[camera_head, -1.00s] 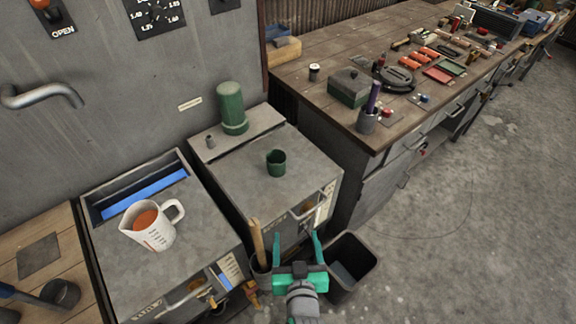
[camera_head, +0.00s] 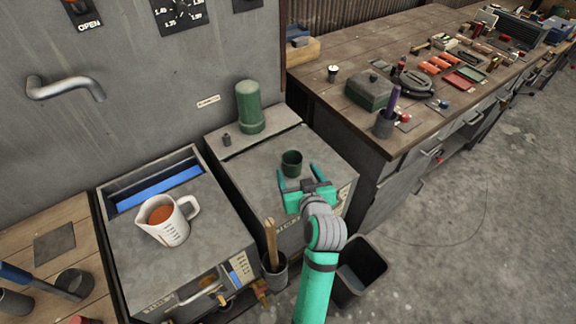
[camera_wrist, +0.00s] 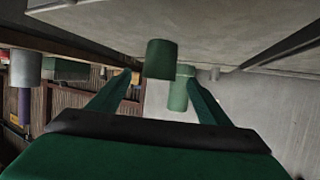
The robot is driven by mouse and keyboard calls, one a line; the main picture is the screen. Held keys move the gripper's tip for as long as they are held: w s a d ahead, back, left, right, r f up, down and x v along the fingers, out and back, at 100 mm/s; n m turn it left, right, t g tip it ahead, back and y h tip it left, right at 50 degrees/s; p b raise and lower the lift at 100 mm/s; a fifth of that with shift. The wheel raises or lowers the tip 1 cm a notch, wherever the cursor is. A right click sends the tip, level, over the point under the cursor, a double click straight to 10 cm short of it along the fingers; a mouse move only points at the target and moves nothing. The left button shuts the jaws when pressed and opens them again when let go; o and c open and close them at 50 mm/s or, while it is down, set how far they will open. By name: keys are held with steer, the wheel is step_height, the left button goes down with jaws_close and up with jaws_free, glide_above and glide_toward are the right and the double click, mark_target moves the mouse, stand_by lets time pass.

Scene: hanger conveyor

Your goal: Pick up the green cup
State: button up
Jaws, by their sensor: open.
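The small dark green cup (camera_head: 291,164) stands upright on the grey top of the right-hand cabinet (camera_head: 262,165). My gripper (camera_head: 297,172) is open and empty, above the front part of that top, with its fingers pointing toward the cup. In the wrist view, which looks upside down, the cup (camera_wrist: 161,56) appears in line with the gap between the fingers (camera_wrist: 159,80). It seems just beyond the fingertips. I see no contact, but the exact distance is hard to tell.
A measuring jug (camera_head: 166,226) with orange contents is on the left cabinet. A cluttered workbench (camera_head: 345,105) is at the right. A dark bin (camera_head: 361,270) stands below.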

mark_target(290, 157)
steer(key=shift+x, duration=3.9)
steer(key=shift+c, duration=0.3)
steer(key=c, duration=1.1)
steer(key=shift+o, duration=0.2)
